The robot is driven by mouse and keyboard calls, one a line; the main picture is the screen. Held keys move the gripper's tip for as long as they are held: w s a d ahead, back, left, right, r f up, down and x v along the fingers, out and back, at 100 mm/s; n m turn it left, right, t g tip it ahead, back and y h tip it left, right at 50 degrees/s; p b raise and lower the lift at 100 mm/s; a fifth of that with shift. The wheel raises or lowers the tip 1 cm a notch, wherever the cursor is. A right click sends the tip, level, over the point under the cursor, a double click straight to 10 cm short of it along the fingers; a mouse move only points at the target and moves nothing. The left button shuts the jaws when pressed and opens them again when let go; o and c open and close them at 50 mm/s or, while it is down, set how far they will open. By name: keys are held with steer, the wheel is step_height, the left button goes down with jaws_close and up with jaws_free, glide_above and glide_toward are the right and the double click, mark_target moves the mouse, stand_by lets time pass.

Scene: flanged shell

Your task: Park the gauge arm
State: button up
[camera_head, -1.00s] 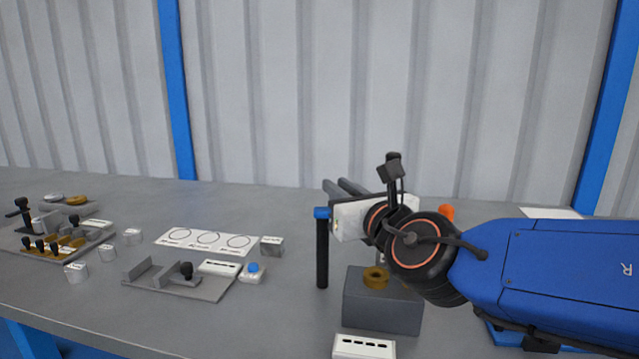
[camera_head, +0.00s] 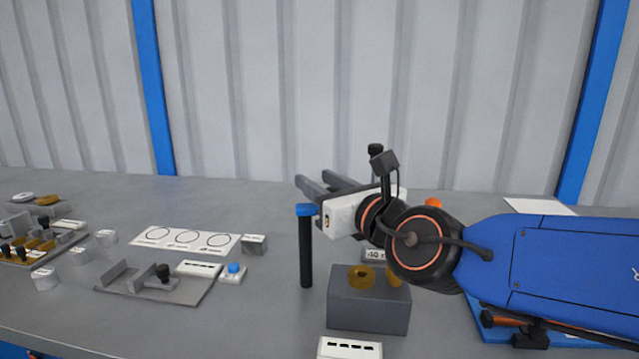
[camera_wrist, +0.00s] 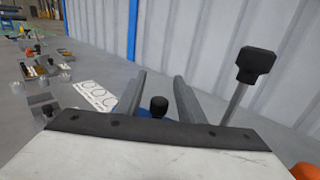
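A black post with a blue top (camera_head: 305,240) stands on the bench, left of my gripper; I take it for part of the gauge arm. My gripper (camera_head: 318,182) is level above the bench, its two grey fingers apart and reaching past the post's top, toward the back left. In the wrist view a black knob (camera_wrist: 158,106) shows between the open fingers (camera_wrist: 156,92), with a bit of blue below it. The fingers do not visibly touch the knob. Its lower part is hidden by my gripper body. A black knob on a tall rod (camera_wrist: 257,65) stands right of the fingers.
A grey block with a brass ring (camera_head: 368,310) is below my gripper, with a white label plate (camera_head: 350,348) in front. To the left are a clamp fixture (camera_head: 150,285), a blue button (camera_head: 234,268) and a white card with circles (camera_head: 186,238). An orange knob (camera_head: 433,202) is behind my wrist.

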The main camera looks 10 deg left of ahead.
steer(key=shift+s, duration=0.1)
steer(key=v, duration=1.7)
steer(key=shift+s+d, duration=0.1)
